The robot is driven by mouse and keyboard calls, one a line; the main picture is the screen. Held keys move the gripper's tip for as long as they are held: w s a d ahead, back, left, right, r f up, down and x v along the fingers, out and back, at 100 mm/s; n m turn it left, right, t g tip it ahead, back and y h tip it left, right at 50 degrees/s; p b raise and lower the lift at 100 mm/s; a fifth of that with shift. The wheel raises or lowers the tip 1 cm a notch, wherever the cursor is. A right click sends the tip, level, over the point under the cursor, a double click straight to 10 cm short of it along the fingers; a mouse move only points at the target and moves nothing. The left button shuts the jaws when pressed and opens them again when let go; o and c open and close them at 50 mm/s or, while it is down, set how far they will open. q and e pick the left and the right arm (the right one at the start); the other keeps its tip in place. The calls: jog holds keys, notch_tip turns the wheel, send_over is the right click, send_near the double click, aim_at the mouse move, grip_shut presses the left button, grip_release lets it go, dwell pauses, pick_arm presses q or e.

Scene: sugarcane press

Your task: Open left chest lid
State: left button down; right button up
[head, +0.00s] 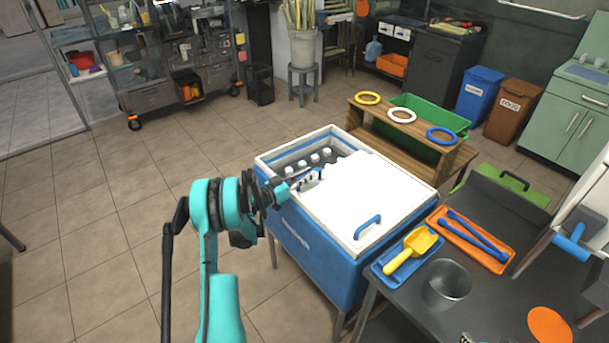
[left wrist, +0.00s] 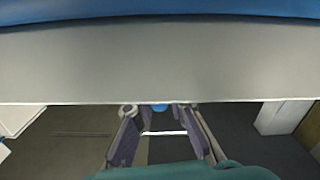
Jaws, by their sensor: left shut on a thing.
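The chest (head: 302,245) is a blue box with a white rim and top. Its white lid with a blue handle (head: 367,227) covers the near right part. My right gripper is not in view.
A wooden rack (head: 440,165) with yellow, white and blue rings stands behind the chest. A dark table (head: 400,300) at the right holds a yellow scoop (head: 412,248), blue tongs (head: 476,236) on an orange tray, and a metal cup (head: 447,285). Floor at the left is clear.

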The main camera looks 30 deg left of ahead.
pick_arm(q)
jog(key=shift+d, duration=0.1)
jog(key=c, duration=1.5)
grip_release()
jog(key=shift+c, duration=0.2)
jog(key=shift+s, duration=0.15)
jog(key=v, duration=1.1)
jog(key=shift+s+a, duration=0.2)
jog(key=shift+s, duration=0.15)
